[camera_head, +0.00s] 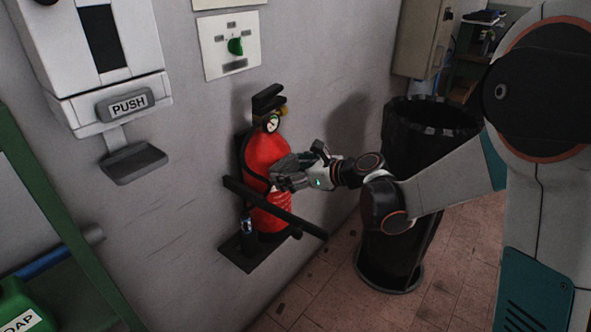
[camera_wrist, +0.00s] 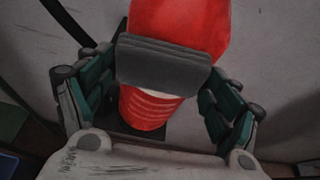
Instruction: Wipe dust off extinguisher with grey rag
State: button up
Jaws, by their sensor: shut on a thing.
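The red extinguisher (camera_head: 262,153) stands upright on a dark wall bracket, with a black handle and a round gauge at its top. It also shows in the wrist view (camera_wrist: 180,30). My gripper (camera_head: 285,177) is at the extinguisher's right front side. In the wrist view my gripper (camera_wrist: 160,95) is shut on the grey rag (camera_wrist: 163,64), a folded dark grey pad between its fingers. The rag lies in front of the red body and appears to be against it; contact is not certain. Dust cannot be made out clearly.
A dark bar (camera_head: 275,207) crosses the extinguisher's lower front. A black-lined bin (camera_head: 410,185) stands to the right, close to my arm. A soap dispenser (camera_head: 100,60) hangs on the wall at left. A green frame (camera_head: 60,215) stands at far left.

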jog(key=shift+a, duration=0.1)
jog(key=shift+s+d, duration=0.9)
jog(key=shift+d, duration=0.3)
jog(key=shift+s+d, duration=0.9)
jog(key=shift+d, duration=0.25)
jog(key=shift+d, duration=0.1)
jog(key=shift+s+d, duration=0.9)
jog(key=shift+d, duration=0.2)
